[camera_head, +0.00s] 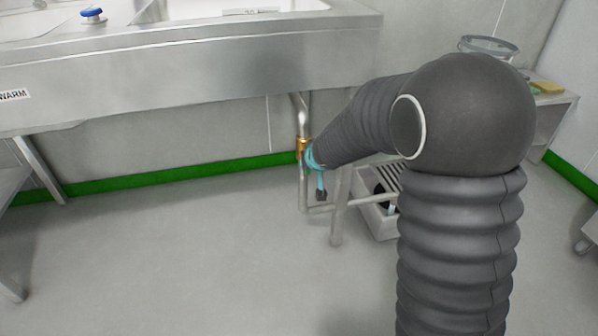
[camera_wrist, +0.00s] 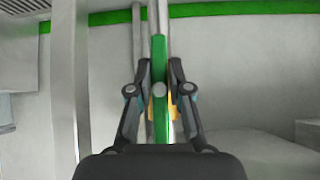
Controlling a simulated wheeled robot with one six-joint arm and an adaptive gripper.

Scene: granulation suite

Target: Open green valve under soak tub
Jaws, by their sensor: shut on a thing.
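The green valve handle (camera_wrist: 160,88) runs up the middle of the wrist view as a long narrow bar, overlapping the metal pipe behind it. My gripper (camera_wrist: 160,70) has its two dark fingers on either side of the handle and is shut on it. The orange-brass valve body (camera_head: 303,145) sits on the vertical drain pipe (camera_head: 303,185) under the soak tub (camera_head: 210,75). In the head view my gripper (camera_head: 313,158) is right beside the valve body, and my arm hides most of the handle.
A floor drain box with a grate (camera_head: 375,225) lies right of the pipe, partly behind my arm. A side shelf (camera_head: 555,100) is at right. The floor in front is clear.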

